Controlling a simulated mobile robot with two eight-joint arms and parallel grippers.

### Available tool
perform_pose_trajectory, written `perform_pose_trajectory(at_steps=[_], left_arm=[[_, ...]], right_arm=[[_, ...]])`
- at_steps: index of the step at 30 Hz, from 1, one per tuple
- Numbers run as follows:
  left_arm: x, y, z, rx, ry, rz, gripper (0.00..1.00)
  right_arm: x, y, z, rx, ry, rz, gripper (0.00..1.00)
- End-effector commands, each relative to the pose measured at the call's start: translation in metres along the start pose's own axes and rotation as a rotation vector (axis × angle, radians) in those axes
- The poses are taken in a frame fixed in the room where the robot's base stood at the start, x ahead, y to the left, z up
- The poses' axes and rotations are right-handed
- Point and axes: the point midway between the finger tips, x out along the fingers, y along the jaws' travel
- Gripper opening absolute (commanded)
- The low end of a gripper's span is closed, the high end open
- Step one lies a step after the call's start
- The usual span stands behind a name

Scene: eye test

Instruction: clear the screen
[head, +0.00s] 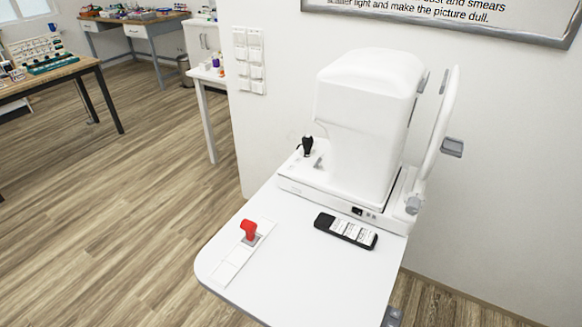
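A white eye-test machine (365,120) stands on a white table (300,285) against the wall. It has a black joystick (307,146) at its left and a white upright frame (440,125) at its right. I cannot make out a screen on the faces of the machine that show. A small red object (249,229) stands on a white strip (236,262) near the table's left edge, with a grey patch at its foot. A black flat case (345,231) with white labels lies in front of the machine. Neither of my grippers is in view.
A wall sign (460,14) with partly cut-off text hangs above. Desks (60,78) with small items stand at the back left, and a narrow white table (208,78) stands behind the wall's edge. Wooden floor (120,200) is open on the left. The table's front is bare.

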Motion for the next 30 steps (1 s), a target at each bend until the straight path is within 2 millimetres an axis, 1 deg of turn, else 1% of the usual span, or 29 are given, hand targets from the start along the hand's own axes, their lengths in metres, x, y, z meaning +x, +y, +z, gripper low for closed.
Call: perform_pose_trajectory(at_steps=[1,2,3,5,6,8,9,13,30], left_arm=[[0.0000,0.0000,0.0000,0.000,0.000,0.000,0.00],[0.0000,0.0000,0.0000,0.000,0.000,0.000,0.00],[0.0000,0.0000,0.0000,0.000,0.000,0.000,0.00],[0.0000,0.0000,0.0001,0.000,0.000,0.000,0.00],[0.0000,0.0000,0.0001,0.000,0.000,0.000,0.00],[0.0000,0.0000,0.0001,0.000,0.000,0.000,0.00],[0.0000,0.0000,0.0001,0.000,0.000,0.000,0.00],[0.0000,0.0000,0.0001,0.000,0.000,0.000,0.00],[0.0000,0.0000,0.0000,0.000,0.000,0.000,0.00]], right_arm=[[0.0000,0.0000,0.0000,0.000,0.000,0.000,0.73],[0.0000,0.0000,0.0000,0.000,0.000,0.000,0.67],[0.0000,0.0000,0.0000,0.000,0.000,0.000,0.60],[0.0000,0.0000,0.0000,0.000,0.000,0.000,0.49],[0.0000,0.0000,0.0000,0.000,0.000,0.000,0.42],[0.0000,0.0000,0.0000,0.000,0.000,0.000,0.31],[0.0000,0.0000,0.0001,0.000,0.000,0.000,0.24],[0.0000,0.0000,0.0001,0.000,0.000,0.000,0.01],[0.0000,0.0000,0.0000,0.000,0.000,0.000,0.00]])
